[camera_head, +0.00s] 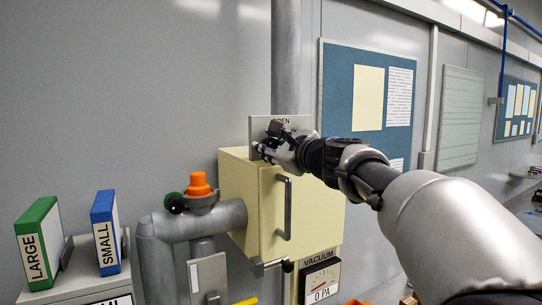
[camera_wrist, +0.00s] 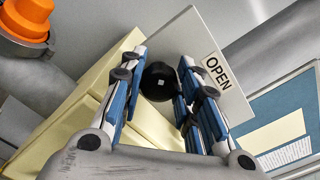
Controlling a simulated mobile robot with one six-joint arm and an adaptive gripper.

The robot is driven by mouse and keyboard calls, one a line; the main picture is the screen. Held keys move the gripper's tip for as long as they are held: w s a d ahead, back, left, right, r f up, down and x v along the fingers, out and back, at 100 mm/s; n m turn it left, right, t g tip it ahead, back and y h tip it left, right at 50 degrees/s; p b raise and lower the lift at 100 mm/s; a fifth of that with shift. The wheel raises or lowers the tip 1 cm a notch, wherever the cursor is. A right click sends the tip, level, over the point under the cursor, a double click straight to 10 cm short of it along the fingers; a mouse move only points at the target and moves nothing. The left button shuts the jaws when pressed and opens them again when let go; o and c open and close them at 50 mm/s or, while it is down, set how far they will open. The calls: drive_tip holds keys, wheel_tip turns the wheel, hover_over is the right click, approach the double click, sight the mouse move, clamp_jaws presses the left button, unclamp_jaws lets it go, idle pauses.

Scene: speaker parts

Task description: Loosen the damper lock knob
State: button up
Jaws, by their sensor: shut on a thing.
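The damper lock knob (camera_wrist: 158,82) is a black round knob with a small pale square at its centre. In the wrist view it sits between the fingertips of my gripper (camera_wrist: 160,68), which is shut on it. Behind it is a grey plate (camera_wrist: 205,45) marked OPEN. In the head view my gripper (camera_head: 268,147) reaches the same plate (camera_head: 258,127), above the cream cabinet. The knob is hidden there behind my fingers.
The cream cabinet (camera_head: 240,185) with a grey handle (camera_head: 284,208) stands just below my gripper. A grey pipe with an orange cap (camera_head: 199,185) is at its left. A vertical duct (camera_head: 286,60) rises behind the plate. Green (camera_head: 38,243) and blue (camera_head: 105,232) binders stand at left.

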drive_tip(key=n+b, duration=0.3)
drive_tip(key=n, duration=0.2)
drive_tip(key=shift+f+n+b, duration=0.15)
drive_tip(key=shift+n+b, duration=0.15)
drive_tip(key=shift+b, duration=0.1)
drive_tip(key=shift+n+b, duration=1.25)
drive_tip(key=shift+n, duration=0.95)
drive_tip(key=o, duration=1.1)
drive_tip(key=shift+a, duration=0.1)
drive_tip(key=shift+f, duration=0.1)
drive_tip(key=v, duration=0.8)
drive_tip(key=shift+r, duration=0.25)
